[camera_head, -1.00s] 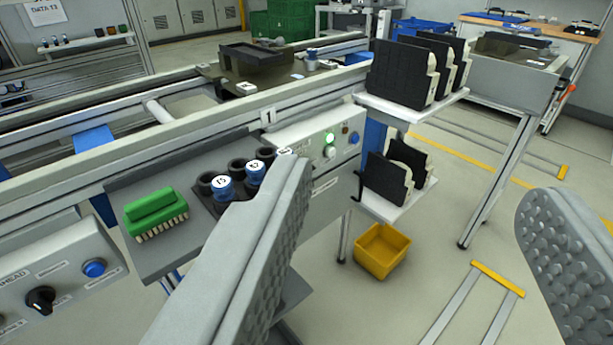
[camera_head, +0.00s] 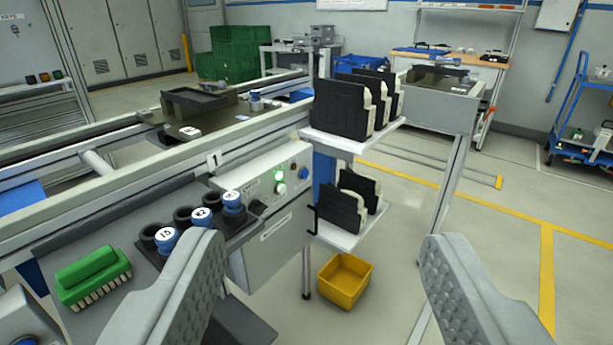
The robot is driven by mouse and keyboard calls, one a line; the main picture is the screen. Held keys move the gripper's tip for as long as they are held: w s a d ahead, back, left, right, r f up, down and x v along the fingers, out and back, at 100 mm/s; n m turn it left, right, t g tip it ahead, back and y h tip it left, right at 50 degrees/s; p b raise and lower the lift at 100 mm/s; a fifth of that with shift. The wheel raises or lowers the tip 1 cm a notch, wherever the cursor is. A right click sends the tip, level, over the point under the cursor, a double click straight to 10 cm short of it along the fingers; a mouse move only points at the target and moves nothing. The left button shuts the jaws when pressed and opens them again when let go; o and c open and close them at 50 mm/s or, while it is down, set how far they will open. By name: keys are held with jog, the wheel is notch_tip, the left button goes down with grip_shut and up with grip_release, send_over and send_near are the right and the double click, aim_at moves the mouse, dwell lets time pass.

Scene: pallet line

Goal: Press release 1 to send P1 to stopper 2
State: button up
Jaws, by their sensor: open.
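My gripper (camera_head: 322,252) is open and empty, its two grey padded fingers wide apart in the foreground. The control box (camera_head: 268,235) under the number 1 plate (camera_head: 214,160) stands beyond it, left of centre. Its face has a lit green lamp (camera_head: 279,176), a white button (camera_head: 281,189) just below, a blue button (camera_head: 303,172) and a small dark red one. The labels are too small to read. A dark pallet (camera_head: 205,122) with a black fixture (camera_head: 198,102) on it sits on the conveyor behind the box. I see no P1 mark. The fingers are apart from the box.
A grey shelf holds a green brush (camera_head: 92,277) and blue-capped items (camera_head: 166,238) behind the left finger. Racks of black parts (camera_head: 342,110) stand right of the box, above a yellow bin (camera_head: 344,280). Open floor lies to the right.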

grip_shut()
dwell(1.5)
